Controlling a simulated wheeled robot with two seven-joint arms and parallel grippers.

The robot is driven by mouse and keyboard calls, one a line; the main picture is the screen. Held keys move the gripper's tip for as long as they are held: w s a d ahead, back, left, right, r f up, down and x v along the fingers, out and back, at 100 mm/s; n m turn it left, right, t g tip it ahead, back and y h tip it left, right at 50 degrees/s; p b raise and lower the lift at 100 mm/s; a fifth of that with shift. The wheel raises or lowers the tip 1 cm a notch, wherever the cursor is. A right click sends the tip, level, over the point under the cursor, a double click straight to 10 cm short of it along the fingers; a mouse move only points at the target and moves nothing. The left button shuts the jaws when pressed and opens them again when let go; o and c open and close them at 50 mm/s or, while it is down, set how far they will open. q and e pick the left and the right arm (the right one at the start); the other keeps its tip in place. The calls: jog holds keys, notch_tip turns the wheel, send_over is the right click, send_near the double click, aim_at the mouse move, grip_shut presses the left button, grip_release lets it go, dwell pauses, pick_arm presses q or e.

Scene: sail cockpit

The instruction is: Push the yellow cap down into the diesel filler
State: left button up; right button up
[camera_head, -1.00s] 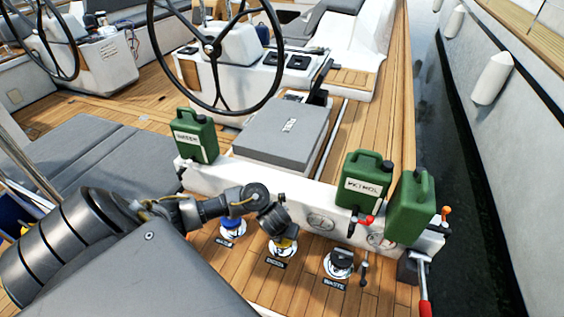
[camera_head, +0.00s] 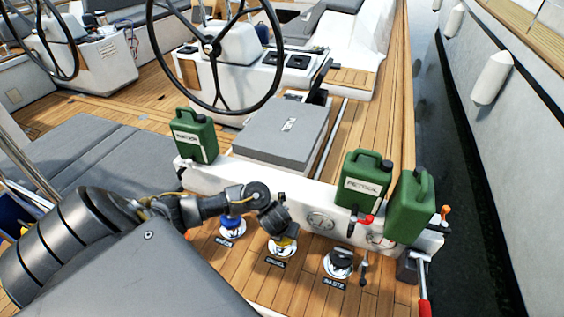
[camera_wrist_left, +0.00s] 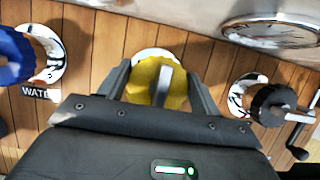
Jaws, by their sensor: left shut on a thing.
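The yellow cap (camera_wrist_left: 157,82) is between the two fingers of my left gripper (camera_wrist_left: 161,80), which is shut on it. In the head view the left gripper (camera_head: 280,232) points down over the diesel filler (camera_head: 283,249), the middle of three deck fillers. A little yellow of the cap (camera_head: 284,241) shows beneath the gripper. The filler's pale ring (camera_wrist_left: 158,53) shows behind the cap in the left wrist view. Whether the cap is seated in the filler is hidden. The right gripper is not in view.
A blue-capped water filler (camera_head: 232,225) is to the left, and a black-capped waste filler (camera_head: 339,263) to the right. Green jerrycans, including the petrol one (camera_head: 363,181), stand behind. A red-handled lever (camera_head: 424,290) is at the right edge of the deck.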

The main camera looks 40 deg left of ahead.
pick_arm(q)
jog(key=shift+f+b, duration=0.6)
jog(key=o, duration=0.8)
jog(key=p+v, duration=0.2)
jog(key=shift+r+p, duration=0.3)
jog(key=p+v, duration=0.6)
jog(key=shift+r, duration=0.15)
jog(key=shift+p+v, duration=0.85)
jog(key=shift+v, duration=0.3)
jog(key=shift+d, duration=0.15)
jog(key=shift+s, duration=0.1)
